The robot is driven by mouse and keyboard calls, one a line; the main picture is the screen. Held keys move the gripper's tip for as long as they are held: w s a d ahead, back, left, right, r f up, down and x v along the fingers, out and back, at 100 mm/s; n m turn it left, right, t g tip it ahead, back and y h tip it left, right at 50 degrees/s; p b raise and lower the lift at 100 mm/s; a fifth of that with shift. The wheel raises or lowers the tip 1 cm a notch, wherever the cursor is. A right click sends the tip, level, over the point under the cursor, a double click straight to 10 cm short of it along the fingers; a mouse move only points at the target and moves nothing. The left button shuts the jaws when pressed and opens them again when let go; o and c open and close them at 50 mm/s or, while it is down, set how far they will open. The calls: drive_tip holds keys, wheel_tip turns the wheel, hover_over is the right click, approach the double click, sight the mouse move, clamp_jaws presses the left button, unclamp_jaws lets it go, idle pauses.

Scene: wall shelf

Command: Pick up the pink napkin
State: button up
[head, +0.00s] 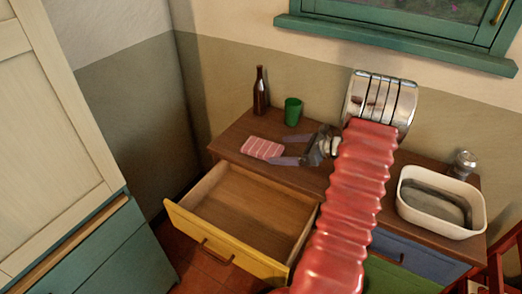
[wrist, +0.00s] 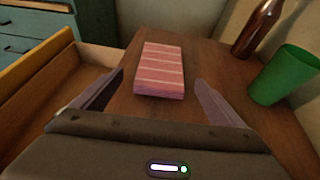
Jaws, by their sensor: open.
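The pink napkin (head: 262,148) is a folded, striped block lying flat on the wooden counter top, near its left end and above the open drawer. In the wrist view the napkin (wrist: 160,70) lies straight ahead, roughly centred between the two fingers. My gripper (head: 279,161) is open and empty, just right of the napkin in the head view. In the wrist view my gripper (wrist: 160,85) has its fingers spread wider than the napkin, with the near end of the napkin close to the fingertips. I cannot tell whether a fingertip touches it.
A green cup (head: 293,111) and a brown bottle (head: 261,91) stand behind the napkin; in the wrist view the cup (wrist: 283,76) is right of my gripper. The yellow-fronted drawer (head: 217,240) is pulled open and empty.

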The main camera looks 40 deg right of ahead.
sight(270, 149)
drive_tip(key=shift+w, duration=0.1)
drive_tip(key=shift+x, duration=2.6)
drive_tip(key=shift+r, duration=0.1)
drive_tip(key=c, duration=1.1)
drive_tip(key=shift+c, duration=0.2)
wheel_tip(270, 149, up, 18)
